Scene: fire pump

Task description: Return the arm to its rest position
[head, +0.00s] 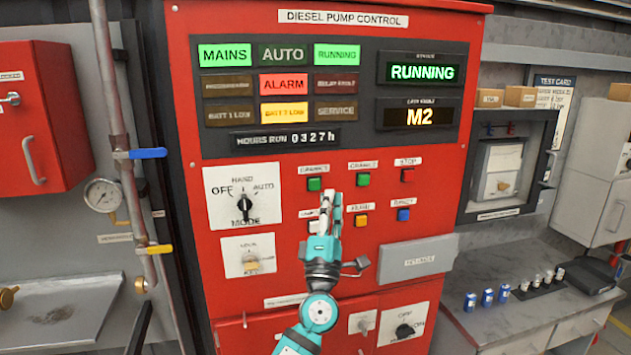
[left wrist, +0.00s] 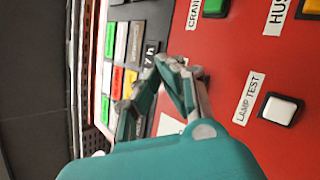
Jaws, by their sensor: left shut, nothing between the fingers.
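My left gripper (head: 330,200) points up in front of the red diesel pump control panel (head: 355,140), over the push-button rows. Its fingers are shut with nothing between them, and it partly covers the white lamp test button (head: 314,227). In the left wrist view the fingers (left wrist: 178,78) show before the panel, with the white lamp test button (left wrist: 281,109) to their right, clear of them. The green crank button (head: 314,184) is left of the fingertips in the head view. I cannot tell how far the fingers are from the panel. My right gripper is not in view.
A mode knob (head: 244,207) and a key switch (head: 250,262) sit left of my arm. A pipe with blue (head: 148,153) and yellow (head: 158,249) handles stands further left. A grey bench (head: 520,320) with several small batteries is at the right.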

